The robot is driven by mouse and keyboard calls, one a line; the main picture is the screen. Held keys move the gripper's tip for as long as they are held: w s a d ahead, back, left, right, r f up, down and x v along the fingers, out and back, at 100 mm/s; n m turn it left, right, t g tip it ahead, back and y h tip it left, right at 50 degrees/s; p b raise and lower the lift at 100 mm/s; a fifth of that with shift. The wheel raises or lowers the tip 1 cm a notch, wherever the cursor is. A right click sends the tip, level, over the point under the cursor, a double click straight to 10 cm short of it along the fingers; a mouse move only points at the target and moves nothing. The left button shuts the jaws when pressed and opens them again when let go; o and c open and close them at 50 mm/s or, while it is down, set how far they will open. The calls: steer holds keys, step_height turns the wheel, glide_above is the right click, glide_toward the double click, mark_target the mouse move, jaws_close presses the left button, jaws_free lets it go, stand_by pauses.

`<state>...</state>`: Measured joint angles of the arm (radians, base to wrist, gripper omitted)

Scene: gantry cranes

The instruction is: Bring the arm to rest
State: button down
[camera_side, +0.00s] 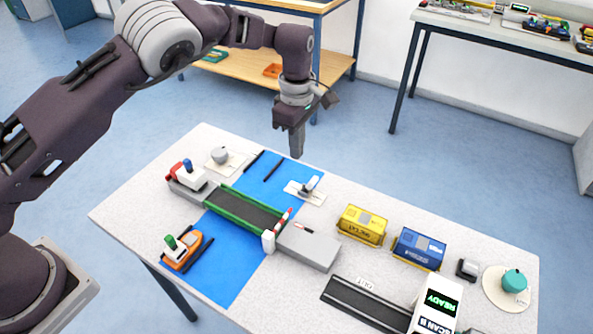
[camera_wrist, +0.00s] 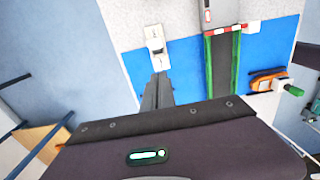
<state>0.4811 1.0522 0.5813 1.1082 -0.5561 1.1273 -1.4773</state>
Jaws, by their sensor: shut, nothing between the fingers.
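My gripper (camera_side: 296,150) hangs above the far edge of the white speckled table (camera_side: 120,208), pointing down. Its fingers are together and nothing is between them. In the wrist view the shut fingers (camera_wrist: 157,88) point toward a small white lever on a plate (camera_wrist: 155,42), which lies below and apart from them. The same lever plate (camera_side: 306,190) shows in the side view on the edge of the blue strip (camera_side: 228,279). The arm is raised and bent, clear of everything on the table.
A green-edged conveyor (camera_side: 246,212) with a red-white barrier (camera_side: 284,218) crosses the blue strip. An orange vehicle (camera_side: 187,250) stands at its front. A yellow container (camera_side: 362,226), a blue container (camera_side: 418,249), a scanner reading READY (camera_side: 437,304) and a teal knob (camera_side: 514,280) are at the right.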

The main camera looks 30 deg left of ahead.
stand_by(0.3)
steer(key=s+a+r+m+t+h, duration=0.1)
steer(key=s+a+r+m, duration=0.3)
steer(key=s+r, duration=0.5)
steer(key=s+a+r+m+t+h, duration=0.1)
steer(key=s+a+r+m, duration=0.4)
steer(key=r, duration=0.8)
steer(key=s+a+m+t+y, duration=0.2)
steer(key=s+m, duration=0.7)
steer(key=s, duration=1.3)
steer(key=shift+s+a+f+t, duration=0.25)
steer(key=shift+a+f+t, duration=0.25)
steer(key=shift+t, duration=0.3)
